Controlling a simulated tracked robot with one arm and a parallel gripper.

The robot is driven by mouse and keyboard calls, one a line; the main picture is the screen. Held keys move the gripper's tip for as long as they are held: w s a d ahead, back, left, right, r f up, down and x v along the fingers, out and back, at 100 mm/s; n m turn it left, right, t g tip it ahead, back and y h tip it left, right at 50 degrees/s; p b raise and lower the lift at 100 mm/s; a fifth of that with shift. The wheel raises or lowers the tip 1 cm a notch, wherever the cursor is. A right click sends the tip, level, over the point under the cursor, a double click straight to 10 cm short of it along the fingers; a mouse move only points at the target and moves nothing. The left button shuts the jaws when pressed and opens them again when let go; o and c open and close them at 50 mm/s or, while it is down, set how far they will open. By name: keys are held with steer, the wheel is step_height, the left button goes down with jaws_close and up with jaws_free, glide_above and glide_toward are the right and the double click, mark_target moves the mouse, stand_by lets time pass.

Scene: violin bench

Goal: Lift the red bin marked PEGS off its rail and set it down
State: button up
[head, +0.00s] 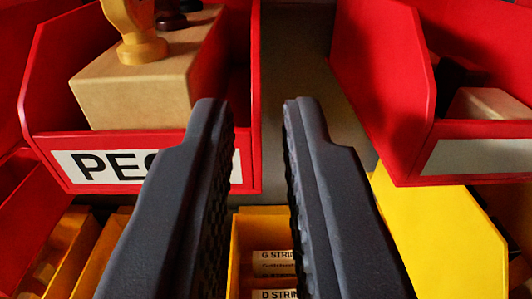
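The red bin marked PEGS (52,143) is at the upper left, with its white label partly covered by my left finger. In it are a tan block (135,95), a yellow knob-like piece (137,35) and dark pieces (172,15). My gripper (254,102) is open and empty, its two dark fingers pointing away from me. The left finger overlaps the bin's front right part in the picture. The gap between the fingertips shows the bin's right wall edge and the grey backing. I cannot tell if the finger touches the bin. The rail is hidden.
Another red bin (385,75) stands at the upper right, with a blank-looking label and boxes inside. A grey gap (305,50) separates the two red bins. Below are yellow bins (440,235), one holding packets lettered G STRING and D STRING (274,262). A red bin edge shows at far left.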

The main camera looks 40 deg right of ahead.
mark_target(258, 35)
steer(key=shift+p+x, duration=0.6)
steer(key=shift+x, duration=3.05)
jaws_close()
steer(key=shift+r+p, duration=0.65)
steer(key=shift+r, duration=0.25)
steer(key=shift+v, duration=1.5)
